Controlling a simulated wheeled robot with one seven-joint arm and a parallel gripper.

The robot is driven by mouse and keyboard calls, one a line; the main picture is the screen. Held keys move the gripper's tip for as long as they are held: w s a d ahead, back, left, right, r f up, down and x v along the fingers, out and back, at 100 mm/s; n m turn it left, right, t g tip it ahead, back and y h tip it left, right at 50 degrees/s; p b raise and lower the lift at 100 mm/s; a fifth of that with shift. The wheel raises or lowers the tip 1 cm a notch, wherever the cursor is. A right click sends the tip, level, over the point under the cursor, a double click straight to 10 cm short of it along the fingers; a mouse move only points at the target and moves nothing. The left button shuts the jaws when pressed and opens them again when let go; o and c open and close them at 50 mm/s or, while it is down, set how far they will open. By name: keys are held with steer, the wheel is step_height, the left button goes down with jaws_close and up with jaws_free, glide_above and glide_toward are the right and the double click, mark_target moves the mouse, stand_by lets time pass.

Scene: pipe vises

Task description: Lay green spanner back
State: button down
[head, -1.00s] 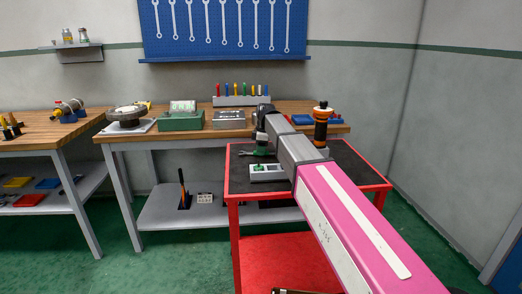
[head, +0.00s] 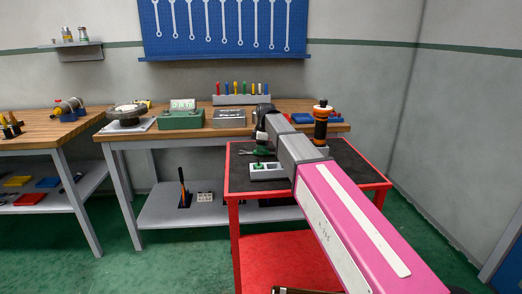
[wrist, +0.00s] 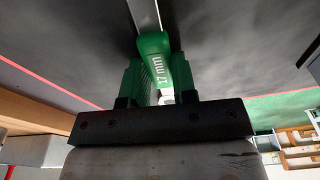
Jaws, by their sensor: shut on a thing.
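The green spanner (wrist: 152,58) has a green grip marked "17 mm" and a bare metal shank. In the wrist view its grip lies between my gripper's fingers (wrist: 155,92), which are shut on it. In the head view the spanner (head: 263,152) shows small, with its metal end to the left, at the black top of the red cart (head: 345,171). My gripper (head: 262,146) is above it, partly hidden by my arm. I cannot tell whether the spanner touches the cart top.
A grey box with a green button (head: 266,171) stands just in front of the spanner on the cart. An orange and black upright thing (head: 321,122) stands to the right. The workbench (head: 240,132) behind holds several tools, including a green box (head: 181,119).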

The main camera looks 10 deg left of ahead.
steer(key=c, duration=0.8)
jaws_free()
steer(key=shift+f, duration=0.1)
steer(key=r, duration=0.3)
steer(key=d+r, duration=0.1)
steer(key=r, duration=0.6)
steer(key=shift+d+r, duration=0.15)
steer(key=shift+r, duration=0.25)
